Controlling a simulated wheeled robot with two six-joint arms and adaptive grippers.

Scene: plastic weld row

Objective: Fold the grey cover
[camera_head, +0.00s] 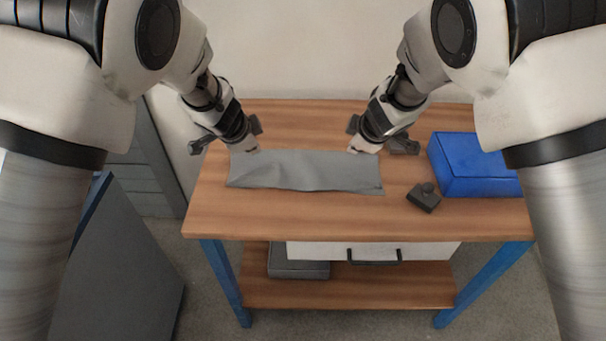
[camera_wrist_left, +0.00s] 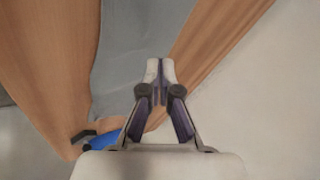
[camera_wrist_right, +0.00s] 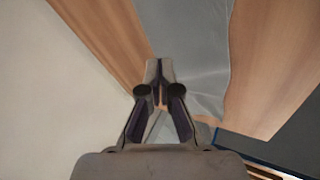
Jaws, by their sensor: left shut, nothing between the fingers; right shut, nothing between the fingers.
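The grey cover (camera_head: 305,172) lies on the wooden table as a long strip, wider than it is deep, with slight wrinkles. It also shows in the left wrist view (camera_wrist_left: 135,40) and in the right wrist view (camera_wrist_right: 190,45). My left gripper (camera_head: 250,150) is shut and empty at the cover's far left corner; its fingertips also show in the left wrist view (camera_wrist_left: 160,70). My right gripper (camera_head: 357,150) is shut and empty at the far right corner; its fingertips show in the right wrist view (camera_wrist_right: 160,70). I cannot tell whether either touches the cloth.
A blue box (camera_head: 475,165) stands on the table's right side. A small dark block with a knob (camera_head: 424,197) lies between it and the cover. The wooden tabletop (camera_head: 300,220) is clear in front. A grey box (camera_head: 298,268) is on the lower shelf.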

